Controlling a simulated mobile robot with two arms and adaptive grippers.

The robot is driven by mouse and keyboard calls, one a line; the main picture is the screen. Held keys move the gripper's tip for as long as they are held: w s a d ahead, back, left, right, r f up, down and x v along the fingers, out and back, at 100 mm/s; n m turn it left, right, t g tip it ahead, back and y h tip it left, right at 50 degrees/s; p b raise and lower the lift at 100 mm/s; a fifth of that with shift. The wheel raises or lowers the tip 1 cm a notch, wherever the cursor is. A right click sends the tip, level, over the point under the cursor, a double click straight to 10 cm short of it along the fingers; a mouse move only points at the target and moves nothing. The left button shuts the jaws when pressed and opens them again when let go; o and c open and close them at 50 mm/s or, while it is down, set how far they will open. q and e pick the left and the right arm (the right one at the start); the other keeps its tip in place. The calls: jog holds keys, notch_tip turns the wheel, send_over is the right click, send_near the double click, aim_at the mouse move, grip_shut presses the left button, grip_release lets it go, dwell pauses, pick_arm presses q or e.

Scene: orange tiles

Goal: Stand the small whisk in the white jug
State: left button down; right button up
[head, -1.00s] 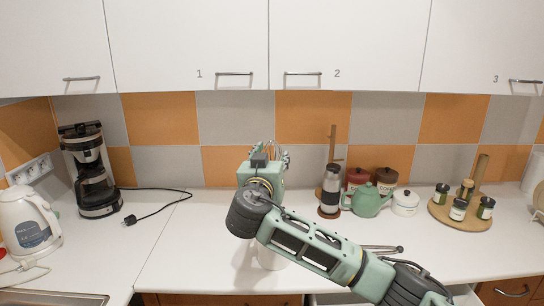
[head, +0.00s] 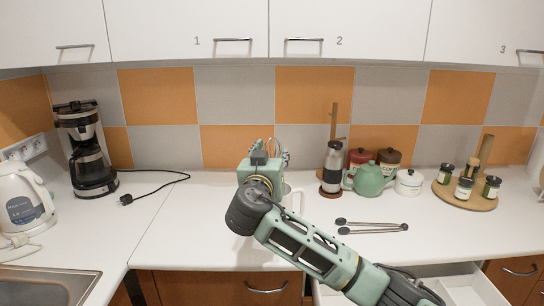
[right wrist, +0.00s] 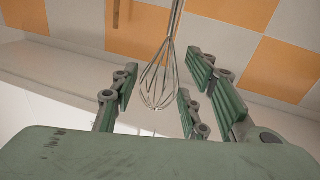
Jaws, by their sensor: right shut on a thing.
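My right gripper (head: 268,152) is in the middle of the head view, above the counter. In the right wrist view it is shut on the small whisk (right wrist: 160,82), a thin metal wire whisk between the green fingers. The wire loops point down in that view and the handle runs out of its top edge. In the head view the gripper hides most of the whisk. The white jug (head: 299,197) stands on the counter behind my right gripper and arm; only a part with its handle shows. My left gripper is out of view.
Dark-tipped tongs (head: 372,227) lie right of the jug. A pepper mill (head: 332,168), a green teapot (head: 369,179) and a white lidded pot (head: 408,183) stand behind them. An open drawer (head: 470,290) is at front right.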

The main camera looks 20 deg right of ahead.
jog(key=shift+f+b, duration=1.75)
jog(key=shift+f, duration=0.5)
jog(key=o, duration=1.2)
jog(key=shift+o, duration=0.2)
jog(key=v, duration=1.2)
jog(key=shift+a+f, duration=0.1)
jog(key=shift+f, duration=0.05)
